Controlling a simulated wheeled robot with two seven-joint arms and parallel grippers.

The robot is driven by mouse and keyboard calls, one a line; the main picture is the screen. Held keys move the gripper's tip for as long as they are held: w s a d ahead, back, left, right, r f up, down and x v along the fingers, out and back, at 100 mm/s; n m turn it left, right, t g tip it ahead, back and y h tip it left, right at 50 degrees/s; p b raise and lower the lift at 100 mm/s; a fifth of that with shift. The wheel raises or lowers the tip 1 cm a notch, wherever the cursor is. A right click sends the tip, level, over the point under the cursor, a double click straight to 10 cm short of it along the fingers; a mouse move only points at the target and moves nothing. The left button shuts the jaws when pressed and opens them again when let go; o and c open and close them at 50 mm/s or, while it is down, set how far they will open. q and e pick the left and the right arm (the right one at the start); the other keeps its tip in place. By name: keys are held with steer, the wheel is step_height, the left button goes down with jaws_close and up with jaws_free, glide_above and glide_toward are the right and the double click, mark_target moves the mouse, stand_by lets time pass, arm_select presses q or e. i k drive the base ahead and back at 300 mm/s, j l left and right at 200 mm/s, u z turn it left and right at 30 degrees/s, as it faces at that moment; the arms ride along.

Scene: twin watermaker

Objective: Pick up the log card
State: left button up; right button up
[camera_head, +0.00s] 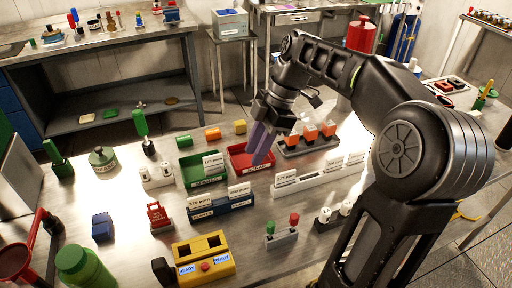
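Several white cards with printed ppm labels stand on the table: one at the green tray (213,163), two at the blue holder (238,190), and others along the long white rack (318,182). I cannot tell which of them is the log card. My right gripper (261,148) points down over the red tray (240,152), left of the grey rack. A bluish-purple slab shape shows at its tip; I cannot tell whether this is its fingers or something held. My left gripper is not in view.
A grey rack (293,152) with orange-topped blocks stands right of the red tray. A yellow box (204,262) with READY labels is at the front, near a red tag block (158,217) and a green bottle (82,266). Bare tabletop shows around the blue block (102,226).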

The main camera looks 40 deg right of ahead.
mark_target(196, 203)
steer(key=k+j, duration=0.25)
steer(key=k, duration=0.2)
steer(key=k+j, duration=0.25)
steer(key=k, duration=0.25)
